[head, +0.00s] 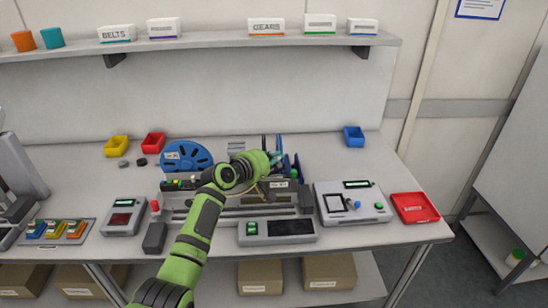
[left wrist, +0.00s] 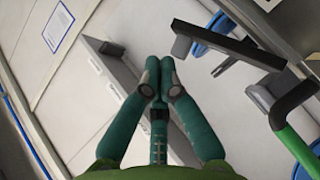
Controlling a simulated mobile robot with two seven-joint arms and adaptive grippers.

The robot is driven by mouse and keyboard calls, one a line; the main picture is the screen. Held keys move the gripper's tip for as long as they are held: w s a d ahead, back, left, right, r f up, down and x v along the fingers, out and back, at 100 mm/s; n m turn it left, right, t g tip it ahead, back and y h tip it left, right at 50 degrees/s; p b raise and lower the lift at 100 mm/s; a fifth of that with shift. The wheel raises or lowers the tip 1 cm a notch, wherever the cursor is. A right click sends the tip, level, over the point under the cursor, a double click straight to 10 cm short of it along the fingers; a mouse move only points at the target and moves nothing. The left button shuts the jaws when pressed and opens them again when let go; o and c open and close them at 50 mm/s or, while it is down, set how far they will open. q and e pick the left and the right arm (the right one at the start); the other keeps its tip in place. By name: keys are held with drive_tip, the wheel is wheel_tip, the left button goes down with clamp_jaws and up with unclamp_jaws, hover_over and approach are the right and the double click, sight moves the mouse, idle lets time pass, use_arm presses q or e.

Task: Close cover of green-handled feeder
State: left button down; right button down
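The feeder machine (head: 235,212) stands mid-table, with a blue reel (head: 187,156) at its left and more blue parts (head: 292,166) at its right. My left gripper (head: 277,158) is over its right part and hides some of it. In the left wrist view, the teal fingers of my left gripper (left wrist: 160,66) meet at the tips with nothing between them. A green bar, seemingly the feeder's handle (left wrist: 297,150), is at the right there, apart from the fingers. A dark angled part (left wrist: 228,45), perhaps a cover, lies above it. My right gripper is not in view.
A grey device (head: 352,203) and a red tray (head: 415,207) stand right of the feeder. A device with a dark display (head: 278,230) is in front. A blue bin (head: 353,137) stands behind right, and a shelf (head: 210,44) runs above. Table around the blue bin is clear.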

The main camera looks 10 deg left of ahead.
use_arm(q)
drive_tip(key=shift+w+d+f, duration=0.1)
drive_tip(key=shift+d+f, duration=0.1)
drive_tip(key=shift+f, duration=0.1)
drive_tip(key=shift+d+f+b, duration=0.4)
drive_tip(key=shift+d+b, duration=0.05)
drive_tip(key=shift+w+d+f, duration=0.15)
drive_tip(key=shift+d+f, duration=0.1)
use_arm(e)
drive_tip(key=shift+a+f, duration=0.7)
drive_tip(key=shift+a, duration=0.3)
use_arm(q)
drive_tip(key=shift+d, duration=0.1)
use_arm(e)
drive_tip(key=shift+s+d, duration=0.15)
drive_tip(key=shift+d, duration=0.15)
